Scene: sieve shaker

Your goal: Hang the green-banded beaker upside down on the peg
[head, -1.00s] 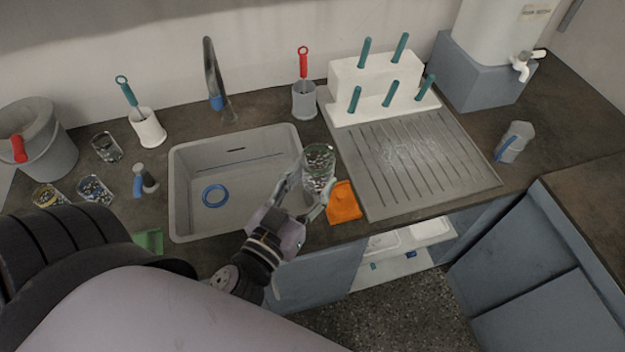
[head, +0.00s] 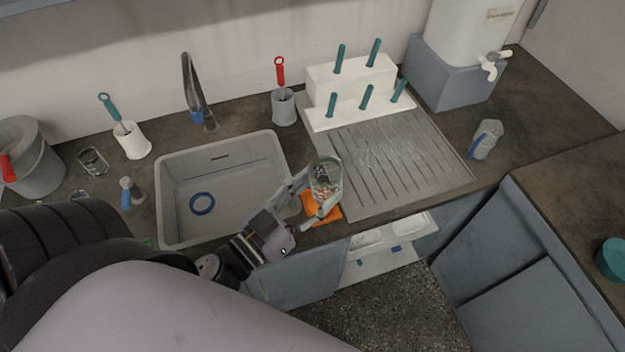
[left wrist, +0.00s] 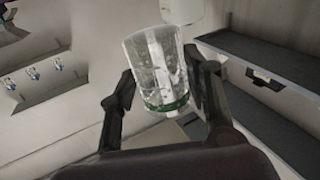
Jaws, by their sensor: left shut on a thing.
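The green-banded beaker (head: 326,182) is clear glass, held by my left gripper (head: 317,196) above the counter's front edge, between sink and drainboard. In the left wrist view the beaker (left wrist: 158,65) stands between the two fingers of the gripper (left wrist: 163,82), its green band at the lower end in that picture. I cannot tell for sure which end is the mouth. Several teal pegs (head: 366,97) slant up from a white stepped rack (head: 350,80) behind the drainboard; all are bare. The beaker is apart from them. My right gripper is not in view.
The sink (head: 272,150) holds a blue ring (head: 202,204). An orange cloth (head: 322,208) lies below the beaker. The ribbed drainboard (head: 400,165) is clear. A red-handled brush stands in a grey holder (head: 284,108). A clear vessel with a blue strip (head: 487,140) stands at right.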

